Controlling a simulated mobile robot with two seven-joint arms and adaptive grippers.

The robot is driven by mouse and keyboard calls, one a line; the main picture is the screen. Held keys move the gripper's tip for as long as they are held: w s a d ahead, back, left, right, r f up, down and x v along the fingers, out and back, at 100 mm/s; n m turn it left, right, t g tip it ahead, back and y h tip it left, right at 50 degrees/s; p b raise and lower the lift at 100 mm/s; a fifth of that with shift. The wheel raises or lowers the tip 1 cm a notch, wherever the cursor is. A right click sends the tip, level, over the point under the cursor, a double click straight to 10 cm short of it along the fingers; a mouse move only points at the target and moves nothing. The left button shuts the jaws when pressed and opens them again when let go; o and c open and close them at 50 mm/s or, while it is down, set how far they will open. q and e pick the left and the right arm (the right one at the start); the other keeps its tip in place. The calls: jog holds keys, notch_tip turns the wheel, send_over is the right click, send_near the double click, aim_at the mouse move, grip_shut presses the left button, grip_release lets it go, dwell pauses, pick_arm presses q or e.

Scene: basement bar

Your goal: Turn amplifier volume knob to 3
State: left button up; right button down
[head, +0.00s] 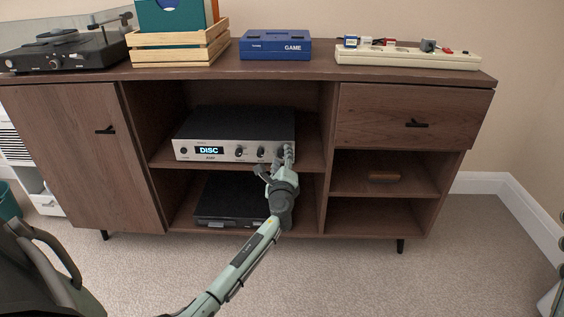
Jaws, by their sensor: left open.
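The amplifier (225,153) is a black box with a silver front and a lit display reading DISC. It sits on the upper middle shelf of the wooden cabinet. Small dark knobs (240,152) show on the right half of its front. My left gripper (283,157) is at the right end of the front, with its open fingers close to the panel. The fingers hide that end, including any knob there. I cannot tell whether they touch it. The volume setting is too small to read. My right gripper is not in view.
A turntable (70,50), wooden crate (180,57), blue game box (275,45) and power strip (405,57) stand on the cabinet top (310,73). A dark device (228,203) lies on the shelf below the amplifier. The carpet in front is clear on the right.

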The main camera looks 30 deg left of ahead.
pick_arm(q)
jog(key=v, duration=1.2)
